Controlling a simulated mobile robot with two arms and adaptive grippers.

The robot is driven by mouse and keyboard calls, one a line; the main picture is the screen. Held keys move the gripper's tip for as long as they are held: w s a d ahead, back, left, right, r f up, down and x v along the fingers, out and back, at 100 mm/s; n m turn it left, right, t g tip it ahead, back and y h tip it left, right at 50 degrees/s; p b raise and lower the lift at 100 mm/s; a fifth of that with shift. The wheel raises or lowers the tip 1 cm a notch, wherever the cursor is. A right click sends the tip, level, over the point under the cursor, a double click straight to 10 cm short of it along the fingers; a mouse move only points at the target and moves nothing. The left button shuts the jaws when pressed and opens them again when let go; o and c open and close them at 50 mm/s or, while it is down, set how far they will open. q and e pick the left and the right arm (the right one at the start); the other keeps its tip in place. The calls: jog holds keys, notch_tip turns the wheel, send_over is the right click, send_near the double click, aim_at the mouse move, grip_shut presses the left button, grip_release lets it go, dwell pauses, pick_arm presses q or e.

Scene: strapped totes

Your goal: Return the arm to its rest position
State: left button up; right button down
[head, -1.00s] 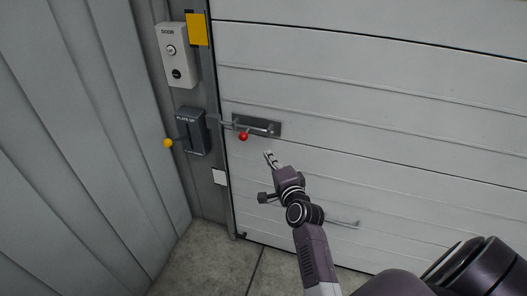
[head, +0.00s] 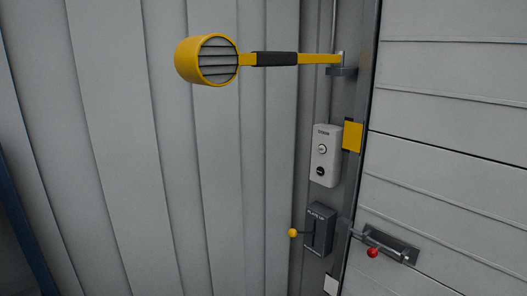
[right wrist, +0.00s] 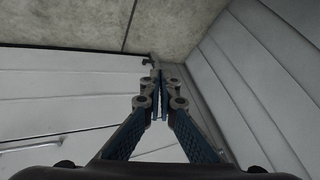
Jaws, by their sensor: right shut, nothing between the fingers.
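My right gripper (right wrist: 160,108) shows in the right wrist view, with its two fingers shut together and nothing between them. It points toward a corner where the panelled door, a ribbed wall and the concrete floor meet, and it touches nothing that I can see. My right arm is outside the head view. My left gripper is in neither view.
A sectional door (head: 450,155) fills the right of the head view, with a red-knobbed latch (head: 390,244). Beside it are a door control box (head: 325,155), a yellow-knobbed lever box (head: 319,230) and a yellow lamp on an arm (head: 186,60). A ribbed wall (head: 150,180) stands left.

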jog(key=s+f+n+g, duration=0.2)
jog(key=s+f, duration=0.3)
jog(key=s, duration=0.6)
jog(key=s+f+n+g, duration=0.2)
jog(key=s+f+n, duration=0.2)
jog(key=s, duration=0.7)
jog(key=s+f+n+g, duration=0.2)
jog(key=s+f, duration=0.4)
jog(key=s, duration=0.5)
jog(key=shift+s+d+n+g+b, duration=0.15)
jog(key=shift+d+n+g+b, duration=0.15)
jog(key=shift+d+n+b, duration=0.15)
